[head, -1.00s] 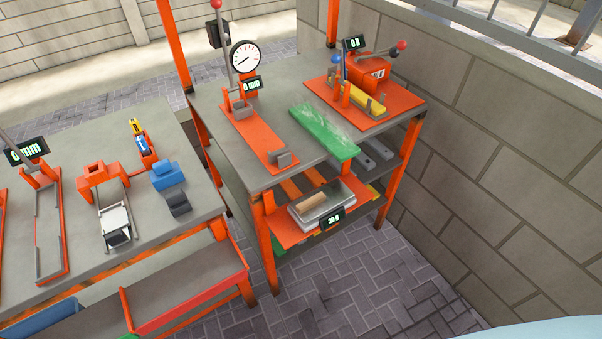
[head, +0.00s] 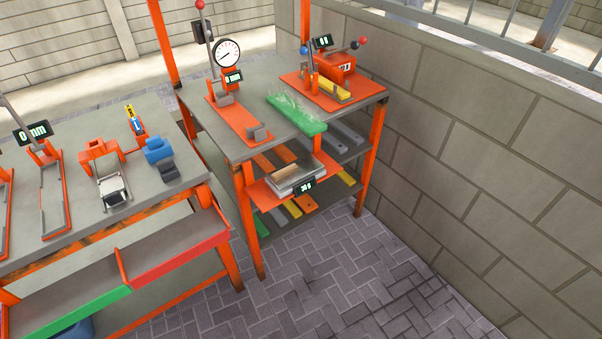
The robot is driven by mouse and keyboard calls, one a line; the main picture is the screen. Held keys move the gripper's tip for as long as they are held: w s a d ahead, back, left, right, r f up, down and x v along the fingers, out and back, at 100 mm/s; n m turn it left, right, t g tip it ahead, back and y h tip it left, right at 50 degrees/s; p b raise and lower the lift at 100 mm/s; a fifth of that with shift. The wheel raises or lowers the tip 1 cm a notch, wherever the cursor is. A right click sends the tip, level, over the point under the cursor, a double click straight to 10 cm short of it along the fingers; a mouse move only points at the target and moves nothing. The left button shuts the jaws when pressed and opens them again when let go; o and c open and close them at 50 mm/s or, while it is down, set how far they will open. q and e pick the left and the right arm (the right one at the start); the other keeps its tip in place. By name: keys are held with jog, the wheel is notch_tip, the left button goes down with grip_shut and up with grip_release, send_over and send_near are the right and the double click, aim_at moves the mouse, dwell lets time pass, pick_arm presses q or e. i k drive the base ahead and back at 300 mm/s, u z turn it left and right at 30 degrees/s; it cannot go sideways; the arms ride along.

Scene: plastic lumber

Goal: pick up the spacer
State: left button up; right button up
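I cannot tell for sure which object is the spacer. The lower shelves of the orange-framed bench hold several flat bars, among them a grey bar (head: 346,132), a yellow bar (head: 292,209) and an orange bar (head: 311,202). A grey scale tray (head: 296,176) with a small display sits on an orange plate at the bench front. A green plank (head: 297,116) lies on the bench top. Neither of my grippers is in view.
The bench top (head: 262,80) carries a dial-gauge press (head: 228,54) and an orange machine (head: 334,68) holding a yellow piece. A second table (head: 76,198) with fixtures and coloured bins stands left. A block wall (head: 480,150) closes the right. Paved floor (head: 330,270) is clear in front.

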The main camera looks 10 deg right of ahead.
aim_at(292, 168)
jog(key=z, duration=0.55)
jog(key=i, duration=1.3)
jog(key=u, duration=0.75)
